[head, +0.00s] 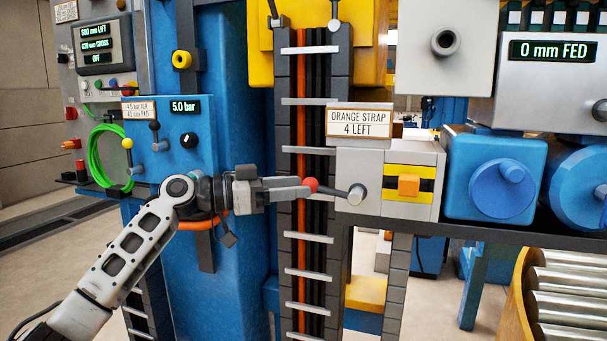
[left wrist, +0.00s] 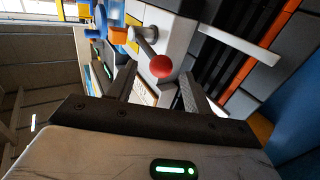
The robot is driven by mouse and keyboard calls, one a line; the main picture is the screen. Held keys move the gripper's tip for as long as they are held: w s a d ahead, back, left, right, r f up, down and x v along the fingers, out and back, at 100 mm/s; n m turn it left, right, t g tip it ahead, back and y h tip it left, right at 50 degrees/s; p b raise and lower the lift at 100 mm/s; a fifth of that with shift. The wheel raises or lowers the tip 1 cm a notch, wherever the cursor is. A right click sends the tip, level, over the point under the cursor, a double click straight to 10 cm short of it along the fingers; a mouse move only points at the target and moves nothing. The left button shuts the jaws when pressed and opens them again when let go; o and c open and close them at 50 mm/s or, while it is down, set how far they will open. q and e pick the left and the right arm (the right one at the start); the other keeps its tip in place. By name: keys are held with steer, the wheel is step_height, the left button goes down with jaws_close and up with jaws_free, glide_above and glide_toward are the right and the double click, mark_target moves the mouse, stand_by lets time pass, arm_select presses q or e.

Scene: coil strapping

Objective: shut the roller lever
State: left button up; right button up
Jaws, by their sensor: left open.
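The roller lever (head: 335,190) is a dark rod with a red ball knob (head: 311,184). It comes out of a round grey pivot (head: 357,194) on the pale box under the "ORANGE STRAP 4 LEFT" sign and points left, nearly level. My left gripper (head: 303,187) reaches in from the left with its fingertips at the knob. In the left wrist view the red knob (left wrist: 161,66) shows between the two spread fingertips, near their ends. The gripper is open; I cannot tell whether a finger touches the knob. My right gripper is out of view.
Behind the fingers stands a dark upright rack (head: 302,255) with pale crossbars and an orange strap. An orange block (head: 408,185) sits right of the pivot. A blue panel (head: 170,140) reading 5.0 bar is at left. Rollers (head: 570,290) are at lower right.

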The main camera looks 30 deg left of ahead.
mark_target(332, 190)
arm_select(q)
steer(key=shift+p+x, duration=0.35)
steer(key=shift+x, duration=0.95)
jaws_close()
steer(key=shift+a, duration=0.1)
